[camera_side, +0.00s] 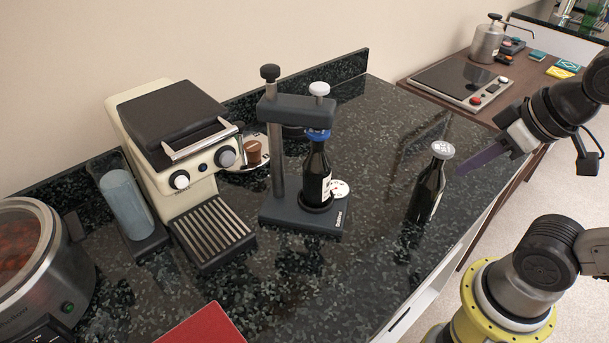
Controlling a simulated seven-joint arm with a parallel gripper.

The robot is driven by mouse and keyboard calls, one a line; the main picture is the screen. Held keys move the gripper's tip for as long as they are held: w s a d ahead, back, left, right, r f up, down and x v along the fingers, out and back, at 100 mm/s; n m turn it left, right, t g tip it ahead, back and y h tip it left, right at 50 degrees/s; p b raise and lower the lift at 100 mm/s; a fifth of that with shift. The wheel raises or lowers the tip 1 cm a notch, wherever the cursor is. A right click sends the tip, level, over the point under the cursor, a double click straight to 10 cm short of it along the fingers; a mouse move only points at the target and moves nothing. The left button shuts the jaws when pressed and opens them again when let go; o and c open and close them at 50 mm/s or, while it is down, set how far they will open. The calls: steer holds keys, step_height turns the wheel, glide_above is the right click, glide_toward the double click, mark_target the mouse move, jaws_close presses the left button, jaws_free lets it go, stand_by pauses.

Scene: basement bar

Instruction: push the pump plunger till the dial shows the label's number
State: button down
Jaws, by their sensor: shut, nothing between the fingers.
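My gripper (466,168) is at the right, its long purple fingers shut and empty, pointing left. Its tips are close to the right of a dark bottle (428,192) with a pale patterned round cap (442,150); I cannot tell if they touch. A black stand (298,110) at the centre holds another dark bottle (317,168) with a blue collar under a white knob (319,89). A steel canister (487,42) with a black-topped plunger stands at the back right. Which part is the task's pump is unclear, and no dial reading or label number is legible.
A cream coffee machine (180,135) and a clear blue tank (125,205) stand left. A steel cooker (25,250) and a red item (202,325) are at the front left. A flat scale-like device (459,84) lies at the back right. The counter between stand and right bottle is clear.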

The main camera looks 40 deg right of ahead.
step_height(320, 180, up, 22)
steer(key=n+t+y, duration=0.2)
steer(key=n+t, duration=0.1)
steer(key=n, duration=0.8)
glide_above(327, 86)
steer(key=shift+f, duration=0.1)
steer(key=shift+f, duration=0.1)
steer(key=shift+f, duration=4.35)
steer(key=shift+s+f, duration=0.1)
steer(key=shift+f, duration=0.1)
steer(key=shift+f, duration=0.2)
